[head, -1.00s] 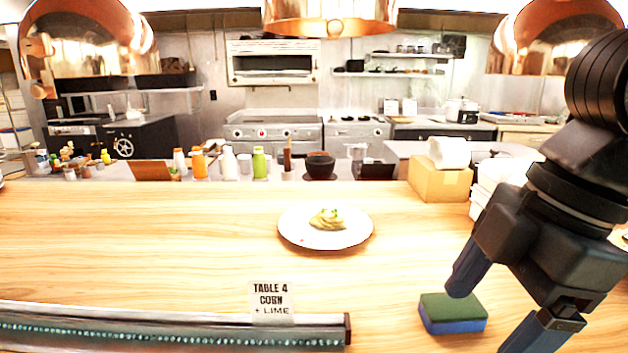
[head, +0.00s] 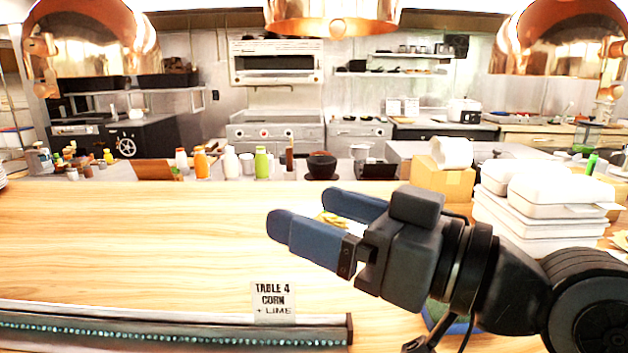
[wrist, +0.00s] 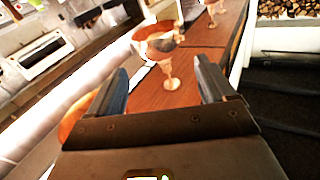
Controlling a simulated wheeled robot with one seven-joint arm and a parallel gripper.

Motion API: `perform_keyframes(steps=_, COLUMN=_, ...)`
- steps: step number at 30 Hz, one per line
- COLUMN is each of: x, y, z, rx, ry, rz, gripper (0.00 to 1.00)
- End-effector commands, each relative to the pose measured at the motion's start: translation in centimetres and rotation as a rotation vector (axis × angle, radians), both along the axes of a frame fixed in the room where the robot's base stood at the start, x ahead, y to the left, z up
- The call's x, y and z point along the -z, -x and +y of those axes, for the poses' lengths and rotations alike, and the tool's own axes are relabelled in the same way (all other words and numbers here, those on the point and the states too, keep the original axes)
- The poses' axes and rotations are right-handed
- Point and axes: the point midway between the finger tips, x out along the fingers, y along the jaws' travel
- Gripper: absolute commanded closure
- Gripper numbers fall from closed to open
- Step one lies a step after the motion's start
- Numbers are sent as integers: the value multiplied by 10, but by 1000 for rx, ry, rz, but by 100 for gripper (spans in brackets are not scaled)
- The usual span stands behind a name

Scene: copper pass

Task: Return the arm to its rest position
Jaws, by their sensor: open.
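My gripper (head: 305,217) is open and empty, its two blue fingers pointing left above the wooden counter in the head view. In the wrist view my gripper (wrist: 163,85) also shows apart fingers with nothing between them. The arm comes in from the lower right. The plate with food (head: 333,218) is mostly hidden behind my fingers. The sponge (head: 436,312) with a blue side lies on the counter at lower right, mostly hidden by my arm.
A "TABLE 4 CORN + LIME" ticket (head: 272,302) stands on a dark rail (head: 170,331) at the counter's front. White takeout containers (head: 535,205) and a cardboard box (head: 440,181) stand at right. Bottles (head: 261,163) line the back. The counter's left (head: 120,235) is clear.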

Motion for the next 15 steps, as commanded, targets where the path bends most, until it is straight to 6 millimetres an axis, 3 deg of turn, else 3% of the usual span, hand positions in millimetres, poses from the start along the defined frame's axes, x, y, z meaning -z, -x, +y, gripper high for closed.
perform_keyframes(steps=8, x=43, y=-1, z=-27, rx=252, ry=-264, rz=107, gripper=17)
perform_keyframes(steps=15, x=106, y=22, z=-59, rx=490, ry=-370, rz=202, gripper=17)
